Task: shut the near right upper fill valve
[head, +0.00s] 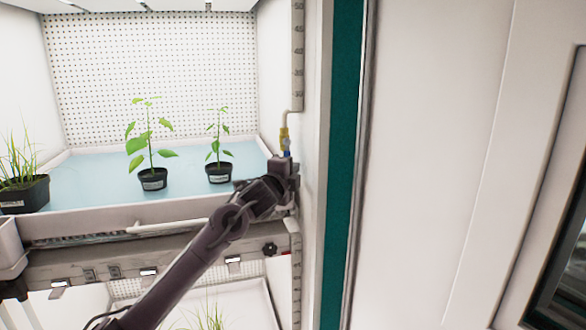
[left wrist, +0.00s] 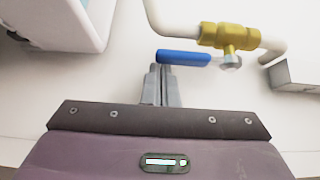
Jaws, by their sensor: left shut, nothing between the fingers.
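The fill valve has a brass body (head: 284,138) on the white pipe at the right edge of the upper chamber. Its blue lever (head: 287,153) shows just below the body. In the left wrist view the brass body (left wrist: 228,37) is at upper right, and the blue lever (left wrist: 183,58) points left, roughly along the pipe. My left gripper (head: 287,167) is just under the valve. Its fingers (left wrist: 161,72) are shut and empty, with the tips close to the lever's free end; I cannot tell whether they touch. My right gripper is not in view.
The upper tray (head: 85,221) holds potted plants, including a small one (head: 219,172) left of the valve. A black knob (head: 270,249) sits on the rail below. A teal-edged door frame (head: 343,170) and white panel stand to the right.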

